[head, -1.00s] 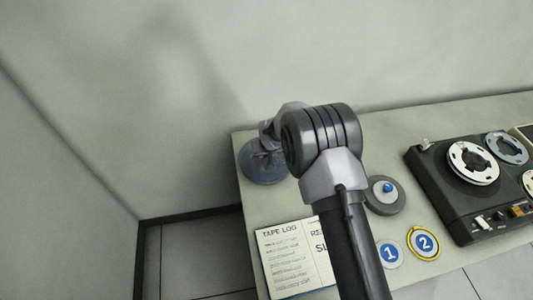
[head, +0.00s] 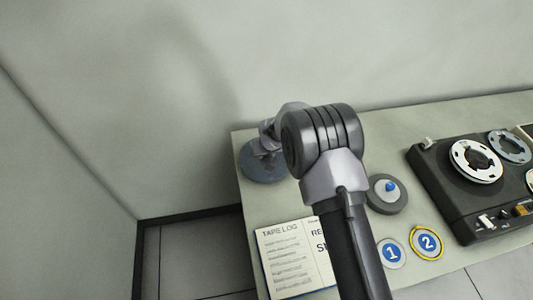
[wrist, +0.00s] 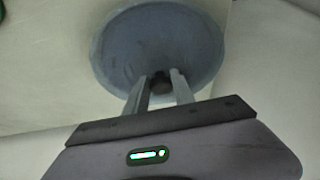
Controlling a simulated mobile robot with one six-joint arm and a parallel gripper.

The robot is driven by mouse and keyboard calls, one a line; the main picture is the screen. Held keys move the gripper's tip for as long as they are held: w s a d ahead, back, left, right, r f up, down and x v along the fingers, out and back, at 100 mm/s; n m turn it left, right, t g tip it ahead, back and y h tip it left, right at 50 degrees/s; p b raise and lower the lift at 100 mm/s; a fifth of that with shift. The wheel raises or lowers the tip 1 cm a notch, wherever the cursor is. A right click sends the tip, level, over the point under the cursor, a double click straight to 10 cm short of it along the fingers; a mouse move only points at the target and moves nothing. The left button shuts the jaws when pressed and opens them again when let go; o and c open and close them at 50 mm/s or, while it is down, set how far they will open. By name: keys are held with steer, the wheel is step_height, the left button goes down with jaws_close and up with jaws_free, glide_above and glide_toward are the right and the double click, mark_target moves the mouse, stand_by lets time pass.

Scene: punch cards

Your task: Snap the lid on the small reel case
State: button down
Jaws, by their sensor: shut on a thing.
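A round blue-grey lid (head: 258,168) is at the far left end of the table in the head view, partly behind my gripper. In the wrist view the lid (wrist: 190,45) fills the top middle as a broad disc. My gripper (wrist: 160,80) is shut on the small dark knob at its centre; the fingers lie on either side of the knob. In the head view the fingers are mostly hidden behind my wrist. I cannot tell whether a case is under the lid, or whether the lid touches one.
An open tape log (head: 283,258), discs marked 1 (head: 391,253) and 2 (head: 427,242), and a tape recorder (head: 455,190) share the table (head: 400,122). Walls stand behind and left.

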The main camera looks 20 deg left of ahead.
steer(key=shift+f, duration=0.3)
steer(key=c, duration=1)
jaws_free()
steer(key=shift+c, duration=0.2)
steer(key=shift+c, duration=0.8)
steer(key=shift+r+p, duration=1.35)
steer(key=shift+r, duration=2.25)
steer(key=shift+f, duration=0.1)
